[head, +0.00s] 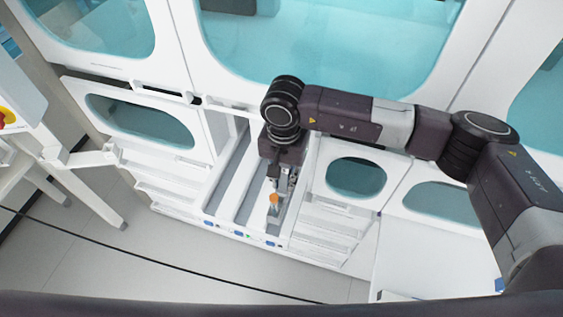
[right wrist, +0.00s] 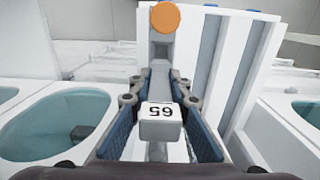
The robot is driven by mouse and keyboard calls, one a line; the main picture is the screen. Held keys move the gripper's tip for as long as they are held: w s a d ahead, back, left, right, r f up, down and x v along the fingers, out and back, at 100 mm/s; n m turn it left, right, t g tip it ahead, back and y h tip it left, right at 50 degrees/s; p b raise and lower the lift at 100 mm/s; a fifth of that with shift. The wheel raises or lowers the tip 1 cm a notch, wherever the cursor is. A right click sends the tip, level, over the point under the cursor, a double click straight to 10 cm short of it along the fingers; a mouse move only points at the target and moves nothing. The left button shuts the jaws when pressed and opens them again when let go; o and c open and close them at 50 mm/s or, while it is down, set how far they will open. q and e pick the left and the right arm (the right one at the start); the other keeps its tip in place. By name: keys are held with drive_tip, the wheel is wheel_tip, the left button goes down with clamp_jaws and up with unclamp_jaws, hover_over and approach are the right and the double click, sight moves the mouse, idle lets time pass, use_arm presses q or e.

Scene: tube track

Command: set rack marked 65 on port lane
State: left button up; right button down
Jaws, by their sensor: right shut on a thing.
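My right gripper (head: 281,186) is over the lane unit, pointing down into it. In the right wrist view, its two fingers (right wrist: 160,118) are shut on the rack marked 65 (right wrist: 160,112). The white label block reads 65 upside down between the fingers. The grey rack body runs away from the block to an orange round end (right wrist: 165,17), which also shows in the head view as an orange spot (head: 274,199). The white lane unit (head: 236,236) has long parallel lanes. I cannot tell which is the port lane, or whether the rack touches a lane floor. My left gripper is out of view.
Lanes beside the rack look empty in the right wrist view (right wrist: 214,70). White machine panels with teal windows (head: 357,178) flank the lane unit. A white table frame (head: 85,160) stands at left. A black cable (head: 150,262) crosses the floor.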

sight(282, 188)
drive_tip(key=shift+w+a, duration=0.1)
drive_tip(key=shift+a, duration=0.1)
drive_tip(key=shift+f, duration=0.85)
wheel_tip(282, 188, down, 2)
drive_tip(key=shift+f+b, duration=0.15)
drive_tip(key=shift+b, duration=0.45)
drive_tip(key=shift+f, duration=0.5)
use_arm(q)
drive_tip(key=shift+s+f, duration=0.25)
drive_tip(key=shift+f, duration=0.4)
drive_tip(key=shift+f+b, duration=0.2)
drive_tip(key=shift+b, duration=0.15)
